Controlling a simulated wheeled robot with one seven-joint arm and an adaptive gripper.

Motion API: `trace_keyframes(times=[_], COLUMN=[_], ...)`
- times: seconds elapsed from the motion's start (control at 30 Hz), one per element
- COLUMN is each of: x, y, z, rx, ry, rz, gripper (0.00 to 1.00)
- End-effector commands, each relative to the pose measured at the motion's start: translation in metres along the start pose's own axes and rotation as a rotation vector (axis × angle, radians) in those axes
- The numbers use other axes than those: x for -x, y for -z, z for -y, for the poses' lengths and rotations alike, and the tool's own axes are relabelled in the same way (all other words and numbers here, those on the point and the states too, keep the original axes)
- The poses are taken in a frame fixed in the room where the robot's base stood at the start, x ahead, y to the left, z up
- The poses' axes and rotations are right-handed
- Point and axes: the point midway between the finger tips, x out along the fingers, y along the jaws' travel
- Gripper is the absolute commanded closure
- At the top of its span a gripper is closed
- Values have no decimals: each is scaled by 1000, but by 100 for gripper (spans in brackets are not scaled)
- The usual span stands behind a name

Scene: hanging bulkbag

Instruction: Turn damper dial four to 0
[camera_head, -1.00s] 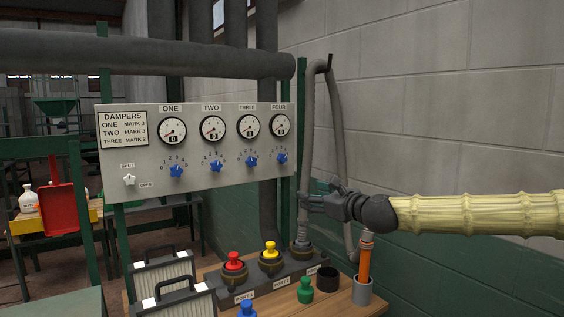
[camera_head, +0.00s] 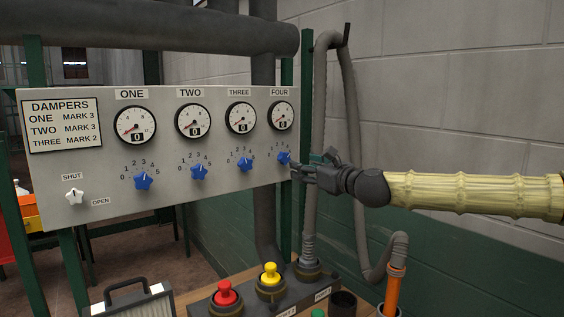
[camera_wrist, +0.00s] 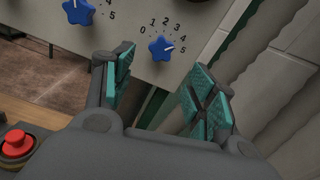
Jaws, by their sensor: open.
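Damper dial four (camera_head: 284,158) is a blue star-shaped knob on the grey panel's right end, below the gauge FOUR (camera_head: 281,116). In the wrist view, dial four (camera_wrist: 162,47) sits within a 0 to 5 scale, its white mark pointing right, near 4 or 5. My gripper (camera_head: 300,170) is just right of dial four in the head view. In the wrist view, my gripper (camera_wrist: 166,78) is open and empty, with dial four ahead of the gap between its teal-padded fingers, not between them.
The other dials, three (camera_head: 245,164), two (camera_head: 199,172) and one (camera_head: 143,181), are on the same panel (camera_head: 100,205). A green post (camera_head: 287,75) and a grey hose (camera_head: 318,120) stand right of it. Red (camera_head: 226,293) and yellow (camera_head: 270,275) plugs are below.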

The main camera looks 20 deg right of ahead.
Motion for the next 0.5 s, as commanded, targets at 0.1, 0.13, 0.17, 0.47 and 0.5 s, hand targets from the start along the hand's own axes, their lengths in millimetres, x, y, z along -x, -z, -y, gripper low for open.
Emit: trace_keyframes(times=[0.1,0.13,0.17,0.47,0.5], x=[-18,-24,-29,-74,-79], y=[4,6,7,10,10], z=[4,4,4,5,4], rx=[-1,-1,-3,-3,-4], ry=[2,1,0,0,-1], rz=[-7,-9,-10,-13,-14], gripper=[43,43,43,43,43])
